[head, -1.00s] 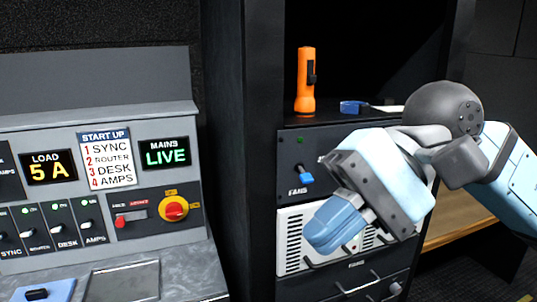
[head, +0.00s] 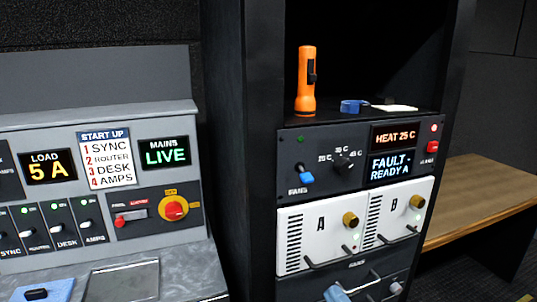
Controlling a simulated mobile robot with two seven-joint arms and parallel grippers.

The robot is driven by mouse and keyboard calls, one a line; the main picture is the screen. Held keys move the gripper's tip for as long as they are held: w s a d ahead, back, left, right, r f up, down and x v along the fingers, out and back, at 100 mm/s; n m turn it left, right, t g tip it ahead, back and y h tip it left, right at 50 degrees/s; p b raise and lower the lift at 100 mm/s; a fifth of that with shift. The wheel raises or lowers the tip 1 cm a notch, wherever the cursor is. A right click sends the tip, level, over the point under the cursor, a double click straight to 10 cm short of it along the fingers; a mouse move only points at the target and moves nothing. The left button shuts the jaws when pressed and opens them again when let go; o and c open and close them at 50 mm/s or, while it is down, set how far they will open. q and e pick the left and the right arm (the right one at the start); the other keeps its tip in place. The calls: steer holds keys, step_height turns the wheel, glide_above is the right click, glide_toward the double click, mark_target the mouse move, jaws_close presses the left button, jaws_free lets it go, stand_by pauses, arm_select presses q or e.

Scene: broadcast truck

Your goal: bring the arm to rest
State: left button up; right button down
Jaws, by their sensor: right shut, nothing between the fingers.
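Only the tip of my right gripper (head: 337,293) shows, light blue, at the bottom edge of the head view, in front of the drawer below the white modules. It is shut and empty. The rest of my right arm is out of the picture. My left gripper is not in view.
A black rack holds a fan panel (head: 345,178) reading HEAT 25 C and FAULT - READY A, above white modules A (head: 312,236) and B (head: 398,212) with handles. An orange torch (head: 306,82) stands on its shelf. A grey console (head: 60,262) is left, a wooden bench (head: 480,195) right.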

steer(key=s+d+f+m+g+h, duration=0.25)
steer(key=s+f+m, duration=0.3)
steer(key=f, duration=0.45)
steer(key=s+d+f+m+g+h, duration=0.2)
steer(key=s+f+m+g+h, duration=0.15)
steer(key=s+f, duration=0.5)
steer(key=s+d+f+m+g+h, duration=0.2)
steer(key=s+f+m+g, duration=0.3)
steer(key=f, duration=0.6)
arm_select(q)
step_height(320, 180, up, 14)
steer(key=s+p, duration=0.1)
steer(key=p, duration=1.5)
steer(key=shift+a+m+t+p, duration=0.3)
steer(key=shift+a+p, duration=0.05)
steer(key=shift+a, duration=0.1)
arm_select(e)
step_height(320, 180, up, 14)
steer(key=t, duration=0.2)
steer(key=shift+w+d+r+t, duration=0.15)
steer(key=shift+w+d+t, duration=0.15)
steer(key=shift+w, duration=0.15)
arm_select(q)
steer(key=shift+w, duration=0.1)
